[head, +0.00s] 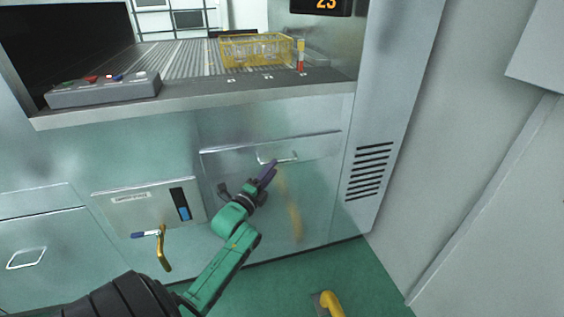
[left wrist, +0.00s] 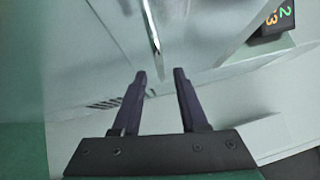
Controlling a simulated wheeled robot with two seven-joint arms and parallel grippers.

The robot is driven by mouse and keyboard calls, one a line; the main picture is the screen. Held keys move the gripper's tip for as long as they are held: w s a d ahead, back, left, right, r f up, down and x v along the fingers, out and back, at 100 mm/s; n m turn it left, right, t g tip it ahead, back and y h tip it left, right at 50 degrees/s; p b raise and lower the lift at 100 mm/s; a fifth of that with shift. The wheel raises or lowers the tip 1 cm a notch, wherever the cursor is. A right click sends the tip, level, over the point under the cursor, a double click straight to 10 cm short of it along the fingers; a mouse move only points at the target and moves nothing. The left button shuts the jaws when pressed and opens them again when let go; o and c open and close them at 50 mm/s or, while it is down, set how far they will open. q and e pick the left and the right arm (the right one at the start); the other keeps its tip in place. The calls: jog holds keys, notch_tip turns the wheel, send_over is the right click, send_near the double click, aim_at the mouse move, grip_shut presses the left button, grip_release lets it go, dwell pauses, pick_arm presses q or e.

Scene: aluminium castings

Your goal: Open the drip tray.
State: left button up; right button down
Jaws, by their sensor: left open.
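The drip tray (head: 315,150) is a wide grey metal front low in the machine, below the conveyor opening. It looks closed, its front flush with the panel. Its small bar handle (head: 277,158) is near the middle of that front. My left gripper (head: 272,166), with dark purple fingers, is at the handle's lower side in the head view; whether it touches is unclear. In the left wrist view the two fingers (left wrist: 160,73) are apart with nothing between them. A thin bright metal bar (left wrist: 152,32) lies just beyond the tips. My right gripper is not in view.
A yellow basket (head: 255,51) stands on the conveyor above. A panel with a blue gauge and a brass valve lever (head: 162,248) is left of my forearm. Another drawer (head: 45,240) is far left. A yellow-handled object (head: 330,303) lies on the green floor.

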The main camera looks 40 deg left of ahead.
aim_at(279, 161)
pick_arm(q)
jog(key=x, duration=0.5)
jog(key=shift+w+f, duration=0.1)
grip_shut()
dwell(1.2)
